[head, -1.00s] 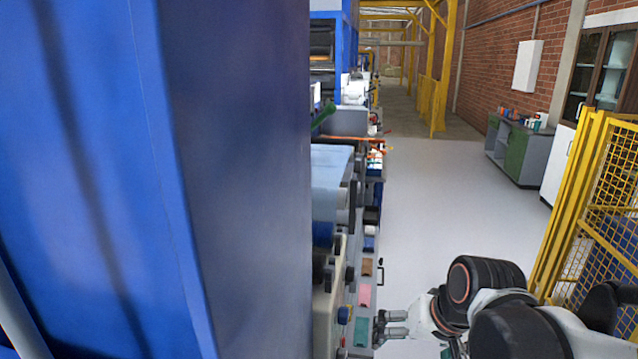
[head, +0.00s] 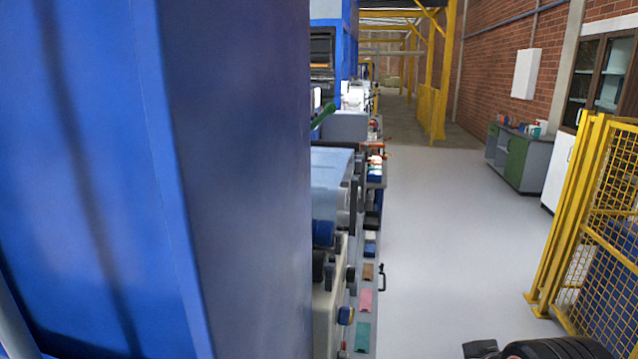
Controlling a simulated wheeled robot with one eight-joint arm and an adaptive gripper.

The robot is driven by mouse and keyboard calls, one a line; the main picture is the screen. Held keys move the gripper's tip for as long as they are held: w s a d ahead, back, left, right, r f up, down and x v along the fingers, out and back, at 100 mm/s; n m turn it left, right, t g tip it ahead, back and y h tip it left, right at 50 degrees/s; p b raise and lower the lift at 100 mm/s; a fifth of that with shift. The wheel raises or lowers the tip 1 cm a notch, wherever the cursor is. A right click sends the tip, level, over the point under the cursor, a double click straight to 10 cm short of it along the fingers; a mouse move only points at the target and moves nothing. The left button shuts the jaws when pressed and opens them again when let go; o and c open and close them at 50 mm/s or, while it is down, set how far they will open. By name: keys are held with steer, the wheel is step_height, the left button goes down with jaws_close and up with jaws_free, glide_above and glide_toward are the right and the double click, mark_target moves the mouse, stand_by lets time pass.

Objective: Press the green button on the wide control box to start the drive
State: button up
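No wide control box with a green button can be made out in the head view. A large blue machine housing (head: 90,180) fills the left side and hides what is behind it. Beyond its edge runs a row of machinery with rollers (head: 332,185). A green handle-like piece (head: 322,115) stands out there; I cannot tell what it belongs to. My gripper is out of the picture; only a dark part of my arm shows at the bottom right.
A grey floor aisle (head: 445,230) runs clear to the right of the machines. A yellow mesh fence (head: 590,230) stands at the right. A grey and green cabinet (head: 516,160) stands by the brick wall. Pink (head: 365,302) and green (head: 362,337) patches lie low beside the machinery.

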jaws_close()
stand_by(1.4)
